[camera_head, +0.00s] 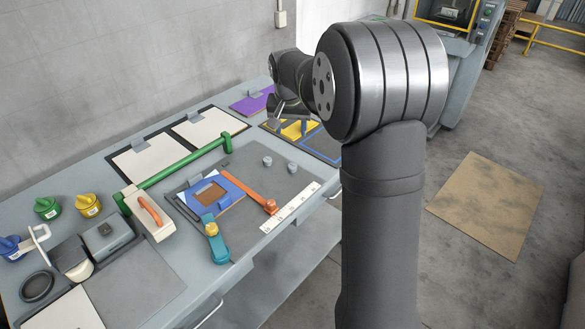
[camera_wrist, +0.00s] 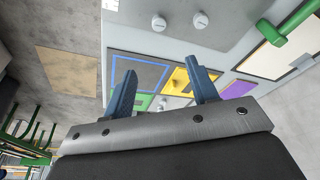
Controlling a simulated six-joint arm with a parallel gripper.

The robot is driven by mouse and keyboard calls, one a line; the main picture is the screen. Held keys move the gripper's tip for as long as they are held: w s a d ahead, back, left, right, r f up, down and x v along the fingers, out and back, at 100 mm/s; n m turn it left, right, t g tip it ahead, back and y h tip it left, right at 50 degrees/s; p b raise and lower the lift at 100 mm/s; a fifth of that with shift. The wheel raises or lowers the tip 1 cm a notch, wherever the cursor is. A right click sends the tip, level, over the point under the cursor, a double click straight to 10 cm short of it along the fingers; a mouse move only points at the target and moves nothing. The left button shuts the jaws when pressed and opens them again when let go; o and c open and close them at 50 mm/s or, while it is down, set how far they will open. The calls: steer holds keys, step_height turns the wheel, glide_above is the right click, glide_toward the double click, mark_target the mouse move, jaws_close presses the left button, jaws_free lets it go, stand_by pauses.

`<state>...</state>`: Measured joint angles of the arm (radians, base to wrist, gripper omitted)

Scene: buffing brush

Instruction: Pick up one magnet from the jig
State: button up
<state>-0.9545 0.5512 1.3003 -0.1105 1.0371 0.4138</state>
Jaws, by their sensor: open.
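My gripper (camera_head: 291,117) is open at the back right of the bench, above the colour-bordered areas. In the wrist view its two blue fingers (camera_wrist: 161,68) stand apart with nothing held between them. Two small grey cylinders, possibly magnets, stand on the grey mat: the left one (camera_head: 267,161) and the right one (camera_head: 292,168). They also show in the wrist view (camera_wrist: 159,23) (camera_wrist: 200,21), beyond the fingertips. A blue frame with a brown insert (camera_head: 211,194), possibly the jig, lies on the mat. Small pale items between the fingers are too small to identify.
A green bar handle (camera_head: 185,162) rises behind the mat. An orange-handled tool (camera_head: 248,190), a teal tool (camera_head: 216,240) and a white ruler strip (camera_head: 290,208) lie nearby. A yellow area (camera_wrist: 178,82) and a purple sheet (camera_head: 251,101) are near the gripper.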

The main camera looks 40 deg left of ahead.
glide_above(292, 165)
steer(key=s+d, duration=0.1)
step_height(292, 165, down, 11)
steer(key=shift+f, duration=0.15)
steer(key=shift+s+x, duration=0.15)
steer(key=shift+x, duration=1.2)
steer(key=shift+s+x, duration=0.15)
steer(key=shift+x, duration=1.2)
steer(key=shift+d+f, duration=0.1)
steer(key=shift+d, duration=0.05)
steer(key=shift+c, duration=0.3)
steer(key=c, duration=1)
